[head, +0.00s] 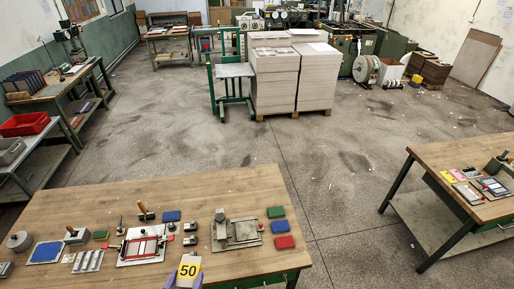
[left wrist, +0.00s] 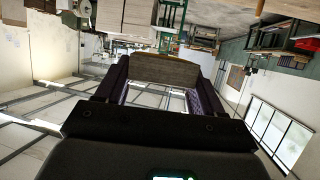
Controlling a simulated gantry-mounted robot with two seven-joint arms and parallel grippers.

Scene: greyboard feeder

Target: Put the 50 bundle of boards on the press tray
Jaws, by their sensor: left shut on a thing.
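The bundle of boards with a yellow label reading 50 (head: 188,270) is at the bottom of the head view, over the front edge of the wooden table. My left gripper (head: 184,279) is shut on it, with purple finger pads on both sides. In the left wrist view the bundle's grey-brown layered edge (left wrist: 165,70) sits between the fingers. I cannot tell for certain which thing is the press tray. A green stand with a flat grey platform (head: 233,70) stands across the floor. My right gripper is not in view.
The wooden table (head: 60,205) holds a red-framed fixture (head: 143,246), a grey metal fixture (head: 236,233) and blue, green and red blocks. Tall stacks of greyboard (head: 275,80) stand on a pallet beside the green stand. Another table (head: 450,155) is at right. The floor between is open.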

